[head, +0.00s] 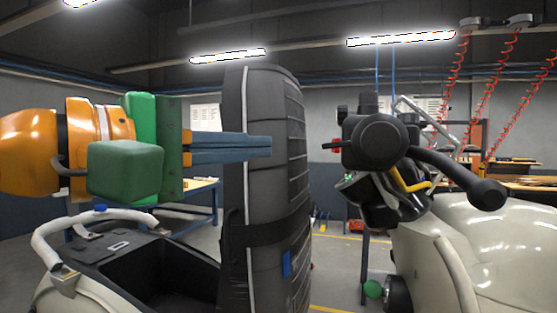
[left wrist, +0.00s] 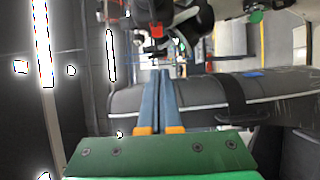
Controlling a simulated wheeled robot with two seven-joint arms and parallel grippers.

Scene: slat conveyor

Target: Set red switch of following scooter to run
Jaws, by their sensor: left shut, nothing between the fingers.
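A black handlebar (head: 385,140) of a cream scooter (head: 480,245) stands right of centre in the head view. A small red switch (head: 338,147) shows on its left side; in the left wrist view a red part (left wrist: 156,30) shows beyond the fingertips. Its setting is too small to read. My left gripper (head: 270,146), with green body and blue-grey fingers, comes in from the left. Its fingers are together and empty, pointing at the switch with a gap between. In the left wrist view the fingertips (left wrist: 160,72) lie over a dark seat. My right gripper is not in view.
A tall black seat (head: 268,190) of a nearer scooter stands upright right beside my left fingertips. That scooter's open cream body (head: 130,255) lies below my left arm. A blue-legged bench (head: 205,197) stands behind. Red coiled hoses (head: 490,95) hang at the upper right.

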